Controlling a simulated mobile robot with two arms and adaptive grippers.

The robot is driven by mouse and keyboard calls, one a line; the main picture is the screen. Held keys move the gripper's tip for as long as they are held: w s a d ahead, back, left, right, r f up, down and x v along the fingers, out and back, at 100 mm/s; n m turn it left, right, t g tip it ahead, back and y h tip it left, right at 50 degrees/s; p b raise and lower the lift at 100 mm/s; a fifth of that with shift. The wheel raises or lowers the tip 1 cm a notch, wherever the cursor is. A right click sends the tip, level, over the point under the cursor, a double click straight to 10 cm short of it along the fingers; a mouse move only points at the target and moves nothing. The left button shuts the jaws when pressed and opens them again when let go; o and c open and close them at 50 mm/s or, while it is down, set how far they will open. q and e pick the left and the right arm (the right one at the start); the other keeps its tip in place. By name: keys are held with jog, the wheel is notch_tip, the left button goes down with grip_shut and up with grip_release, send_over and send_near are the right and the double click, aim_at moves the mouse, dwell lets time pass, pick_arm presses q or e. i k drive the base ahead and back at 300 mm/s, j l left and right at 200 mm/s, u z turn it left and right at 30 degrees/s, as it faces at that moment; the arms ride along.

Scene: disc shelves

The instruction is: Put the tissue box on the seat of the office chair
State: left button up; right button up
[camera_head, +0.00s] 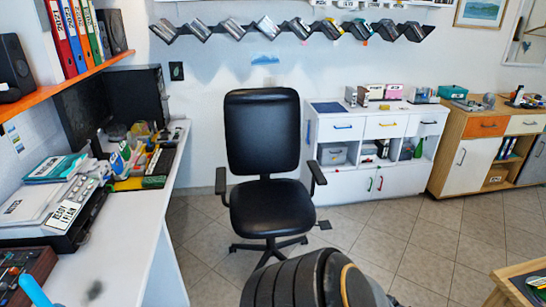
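The black office chair (263,135) stands upright in the middle, facing me, with a backrest and two armrests. Its black seat (270,208) is bare. I cannot pick out the tissue box for certain. Small box-like things stand on the white cabinet, among them a pink one (393,91) and a dark pink and white one (375,91). A teal box (453,92) sits on the wooden cabinet. These are too small to identify. Neither gripper can be made out; a dark rounded part, seemingly mine, shows at the bottom middle.
A white desk (118,262) with papers, a printer-like device and tools runs along the left. A white cabinet (350,185) and a wooden cabinet (453,123) line the back right. Tiled floor (395,240) is open right of the chair. A wooden table corner (515,285) shows lower right.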

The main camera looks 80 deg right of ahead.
aim_at(266, 202)
jog(key=i+l+z, duration=0.1)
jog(key=z, duration=0.35)
jog(key=i+l+z, duration=0.1)
jog(key=l+z, duration=0.2)
jog(key=z, duration=0.15)
jog(key=i+l+z, duration=0.15)
jog(key=z, duration=0.3)
jog(key=i+l+z, duration=0.15)
jog(key=i+l, duration=0.15)
jog(key=i, duration=0.25)
jog(key=i+l+z, duration=0.15)
jog(key=i, duration=0.45)
jog(key=i+l+z, duration=0.15)
jog(key=i, duration=0.4)
